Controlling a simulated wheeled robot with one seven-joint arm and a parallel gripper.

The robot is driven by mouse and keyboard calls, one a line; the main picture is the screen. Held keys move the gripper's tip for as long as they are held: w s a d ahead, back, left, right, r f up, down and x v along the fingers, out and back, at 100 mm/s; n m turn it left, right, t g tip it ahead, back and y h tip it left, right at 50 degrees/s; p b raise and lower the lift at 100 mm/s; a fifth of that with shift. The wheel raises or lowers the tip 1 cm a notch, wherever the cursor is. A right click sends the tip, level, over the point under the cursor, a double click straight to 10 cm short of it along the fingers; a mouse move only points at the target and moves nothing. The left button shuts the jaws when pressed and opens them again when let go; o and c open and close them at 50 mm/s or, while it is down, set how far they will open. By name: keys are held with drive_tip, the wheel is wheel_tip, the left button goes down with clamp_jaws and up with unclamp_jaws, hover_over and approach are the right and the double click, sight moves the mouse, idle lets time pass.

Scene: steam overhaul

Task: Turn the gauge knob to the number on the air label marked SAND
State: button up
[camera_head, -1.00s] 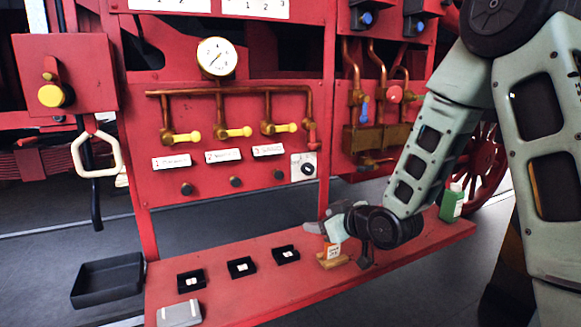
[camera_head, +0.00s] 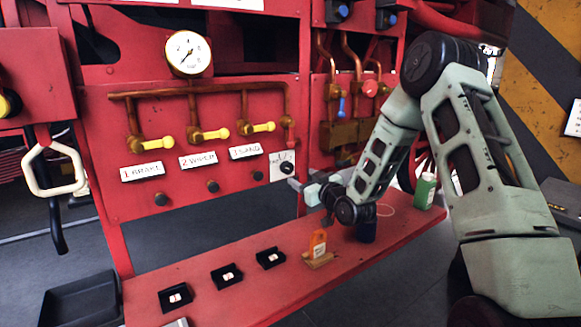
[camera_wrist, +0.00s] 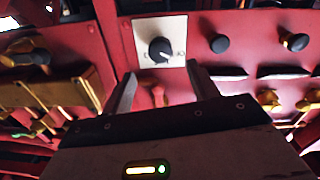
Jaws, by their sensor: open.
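The gauge knob is a black dial on a white plate (camera_head: 282,165) at the right of the red panel. In the wrist view the black knob (camera_wrist: 161,50) sits on its white plate just beyond my fingertips. Three white labels hang under the yellow-handled valves; the right one (camera_head: 246,151) reads 3 SAND. The label reading 1 (camera_head: 142,171) and the label reading 2 (camera_head: 198,160) are to its left. My gripper (camera_head: 298,186) is open and empty, close to the plate. It also shows in the wrist view (camera_wrist: 161,84), its fingers apart and not around the knob.
A round white pressure gauge (camera_head: 188,53) tops the copper pipes. The red shelf (camera_head: 220,308) below holds black trays (camera_head: 225,275), an orange tag on a wooden stand (camera_head: 318,250), a dark cup (camera_head: 366,230) and a green bottle (camera_head: 425,190). Round dark knobs (camera_head: 212,186) line the panel.

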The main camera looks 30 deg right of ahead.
sight(289, 169)
drive_tip(key=w+p, duration=0.1)
drive_tip(key=w, duration=0.6)
drive_tip(key=shift+w+p, duration=0.4)
drive_tip(key=c, duration=1)
